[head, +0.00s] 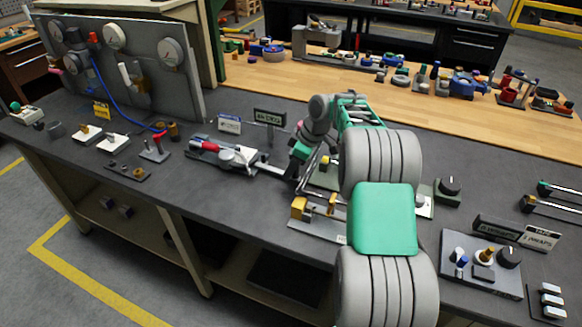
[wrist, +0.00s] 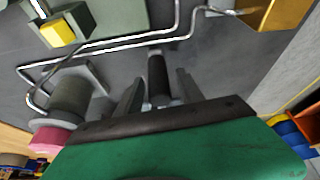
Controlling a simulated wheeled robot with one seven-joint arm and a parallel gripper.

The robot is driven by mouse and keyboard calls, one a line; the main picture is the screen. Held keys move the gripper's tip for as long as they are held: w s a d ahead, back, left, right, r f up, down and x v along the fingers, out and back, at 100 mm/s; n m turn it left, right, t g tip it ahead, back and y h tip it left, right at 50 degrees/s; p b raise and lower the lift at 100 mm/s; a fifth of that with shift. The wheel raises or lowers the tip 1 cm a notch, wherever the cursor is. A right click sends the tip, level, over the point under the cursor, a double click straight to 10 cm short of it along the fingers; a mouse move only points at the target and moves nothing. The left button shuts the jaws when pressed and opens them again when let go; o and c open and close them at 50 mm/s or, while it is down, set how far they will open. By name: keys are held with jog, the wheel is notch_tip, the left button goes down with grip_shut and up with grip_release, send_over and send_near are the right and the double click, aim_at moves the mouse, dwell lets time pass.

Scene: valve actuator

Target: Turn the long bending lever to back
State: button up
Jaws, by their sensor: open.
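A long bent metal rod (wrist: 110,42), which looks like the bending lever, runs across the wrist view from the lower left to the upper right. Its left end bends down near a dark grey cylinder (wrist: 68,98) with a pink end. My gripper (wrist: 160,78) is open, with its two dark fingers on either side of a black cylindrical grip (wrist: 158,80). I cannot tell whether the fingers touch the grip or how it joins the rod. In the head view my gripper (head: 298,168) is low over the bench, partly hidden by my arm.
A gold block (head: 298,207) stands on a plate in front of my gripper. A red-and-white tool (head: 222,153) lies to its left, with small label signs (head: 269,117) behind. A black knob box (head: 448,190) is to the right. Bare bench (head: 235,205) shows at the front left.

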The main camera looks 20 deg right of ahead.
jog(key=v, duration=0.7)
jog(key=shift+r, duration=0.35)
jog(key=shift+s+d, duration=0.1)
jog(key=shift+d, duration=0.05)
jog(key=s+a+r+m+h, duration=0.2)
jog(key=s+a+r+m, duration=0.3)
jog(key=s+a, duration=0.7)
jog(key=s+f+m, duration=0.2)
jog(key=s, duration=0.5)
jog(key=s+a+f+m+h, duration=0.1)
jog(key=s+f+m, duration=0.1)
jog(key=s, duration=0.5)
jog(key=shift+s+f+m+t+h, duration=0.3)
jog(key=shift+s+f+m+t, duration=0.1)
jog(key=shift+m, duration=0.2)
jog(key=shift+a, duration=0.1)
jog(key=shift+c, duration=0.4)
